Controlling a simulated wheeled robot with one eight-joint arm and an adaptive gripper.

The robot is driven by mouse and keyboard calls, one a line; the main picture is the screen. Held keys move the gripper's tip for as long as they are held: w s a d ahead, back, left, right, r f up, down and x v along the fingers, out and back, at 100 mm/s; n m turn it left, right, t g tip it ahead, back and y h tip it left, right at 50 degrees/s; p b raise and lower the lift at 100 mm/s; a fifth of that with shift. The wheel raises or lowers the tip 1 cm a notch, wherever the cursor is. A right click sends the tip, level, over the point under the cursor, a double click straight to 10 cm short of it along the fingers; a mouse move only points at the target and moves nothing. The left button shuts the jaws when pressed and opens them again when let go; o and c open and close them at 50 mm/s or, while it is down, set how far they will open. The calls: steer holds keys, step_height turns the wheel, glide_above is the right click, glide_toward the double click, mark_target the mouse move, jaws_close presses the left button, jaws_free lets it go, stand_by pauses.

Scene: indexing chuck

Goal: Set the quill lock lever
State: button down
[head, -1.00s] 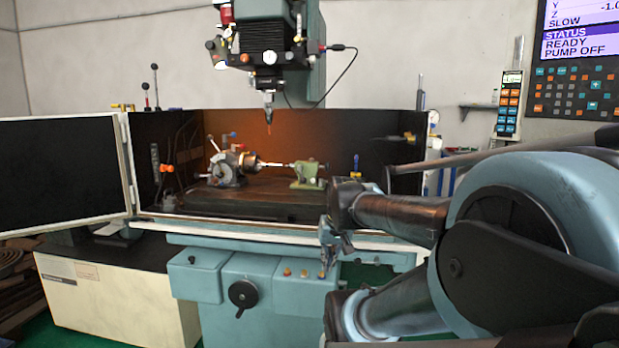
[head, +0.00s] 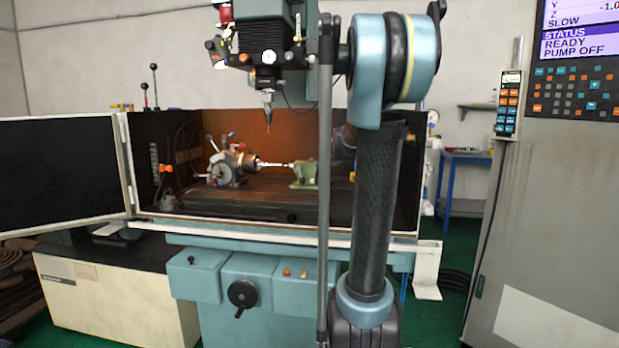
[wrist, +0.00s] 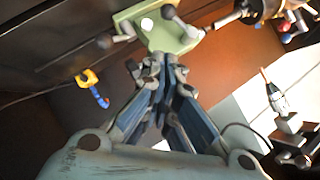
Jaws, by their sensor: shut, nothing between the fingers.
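The green tailstock (head: 303,173) stands at the right end of the machine table, in line with the chuck. In the wrist view the tailstock (wrist: 142,17) is at the top, just beyond my fingertips. I cannot tell which is the quill lock lever. My gripper (wrist: 164,66) is shut and empty, its fingertips pointing at the tailstock. I cannot tell whether they touch it. In the head view my arm hides the gripper.
The indexing chuck (head: 226,168) stands left of the tailstock, with a bright workpiece (head: 271,164) between them. The spindle probe (head: 268,100) hangs above. A yellow and blue nozzle (wrist: 91,84) is left of my fingers. The open enclosure door (head: 62,167) is at the left.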

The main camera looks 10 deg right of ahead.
steer(key=shift+s+a+f+x, duration=0.15)
steer(key=shift+a+x, duration=0.1)
steer(key=shift+x, duration=1.95)
steer(key=shift+s+a+f+x, duration=0.1)
steer(key=shift+a+f+x, duration=0.15)
steer(key=shift+x, duration=1.9)
steer(key=shift+s+a+f+x, duration=0.15)
steer(key=shift+a+x, duration=0.1)
steer(key=shift+x, duration=1.95)
